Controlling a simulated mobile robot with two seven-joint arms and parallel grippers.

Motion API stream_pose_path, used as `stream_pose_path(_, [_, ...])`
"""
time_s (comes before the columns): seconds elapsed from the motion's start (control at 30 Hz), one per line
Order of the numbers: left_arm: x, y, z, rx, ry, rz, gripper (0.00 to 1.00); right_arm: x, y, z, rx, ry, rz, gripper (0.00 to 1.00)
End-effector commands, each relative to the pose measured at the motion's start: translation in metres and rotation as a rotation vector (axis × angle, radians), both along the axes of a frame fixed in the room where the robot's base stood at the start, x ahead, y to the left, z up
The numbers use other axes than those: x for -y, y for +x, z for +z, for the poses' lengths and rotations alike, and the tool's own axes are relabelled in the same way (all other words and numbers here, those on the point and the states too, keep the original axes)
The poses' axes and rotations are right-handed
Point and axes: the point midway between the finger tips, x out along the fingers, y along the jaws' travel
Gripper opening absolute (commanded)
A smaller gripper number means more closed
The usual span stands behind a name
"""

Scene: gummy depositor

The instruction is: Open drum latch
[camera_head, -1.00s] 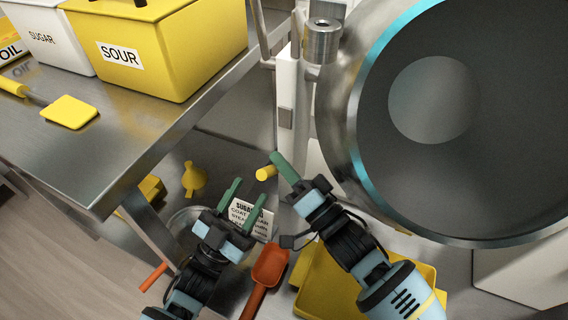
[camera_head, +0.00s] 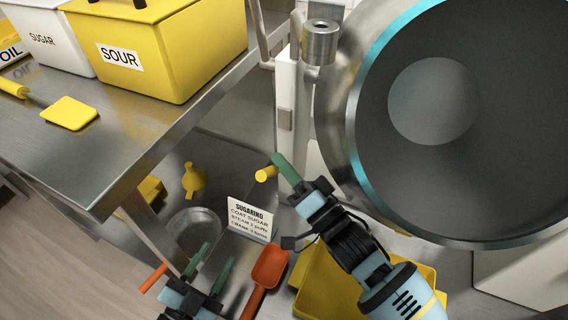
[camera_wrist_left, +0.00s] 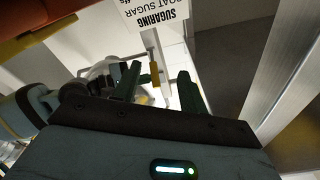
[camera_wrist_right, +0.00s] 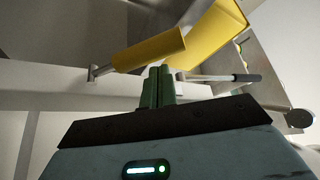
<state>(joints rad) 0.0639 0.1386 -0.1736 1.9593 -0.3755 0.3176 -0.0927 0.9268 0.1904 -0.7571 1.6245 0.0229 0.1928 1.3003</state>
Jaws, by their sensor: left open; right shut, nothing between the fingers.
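The large steel drum (camera_head: 345,120) stands at the right with its dark round mouth facing me. A short yellow-gripped handle (camera_head: 266,173) beside the white frame left of the drum looks like the latch. In the right wrist view the yellow handle (camera_wrist_right: 150,48) sits on a metal rod at a pale beam. My right gripper (camera_head: 282,163) is shut and empty, its green fingertips close to the handle; I cannot tell whether they touch. In the right wrist view its fingers (camera_wrist_right: 158,85) are together just below the handle. My left gripper (camera_head: 216,256) is open and empty, low at the front.
A steel table (camera_head: 120,150) at the left carries yellow and white bins. Below are a "SUGARING" card (camera_head: 249,218), a glass-like bowl (camera_head: 193,232), an orange scoop (camera_head: 266,275) and a yellow tray (camera_head: 325,290) beneath my right arm. A white post (camera_head: 287,100) stands left of the drum.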

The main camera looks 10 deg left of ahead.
Motion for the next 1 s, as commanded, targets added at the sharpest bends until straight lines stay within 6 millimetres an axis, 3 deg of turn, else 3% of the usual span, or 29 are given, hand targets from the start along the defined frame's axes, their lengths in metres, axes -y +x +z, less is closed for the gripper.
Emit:
stream_pose_path(0.23, [-0.031,-0.081,-0.067,-0.388,0.091,0.119,0.42,0.000,0.000,0.000,0.000,0.000,0.000,0.00])
stream_pose_path(0.4, [-0.041,-0.158,-0.118,-0.741,0.001,0.196,0.42,0.000,0.000,0.000,0.000,0.000,0.000,0.00])
stream_pose_path(0.6, [-0.040,-0.240,-0.155,-1.074,-0.141,0.278,0.42,0.000,0.000,0.000,0.000,0.000,0.000,0.00])
stream_pose_path(0.7, [-0.038,-0.264,-0.162,-1.166,-0.184,0.303,0.42,0.000,0.000,0.000,0.000,0.000,0.000,0.00])
stream_pose_path(0.8, [-0.037,-0.275,-0.165,-1.208,-0.206,0.315,0.42,0.000,0.000,0.000,0.000,0.000,0.000,0.00])
stream_pose_path(1.0, [-0.037,-0.277,-0.166,-1.218,-0.210,0.319,0.42,0.000,0.000,0.000,0.004,-0.002,0.000,0.00])
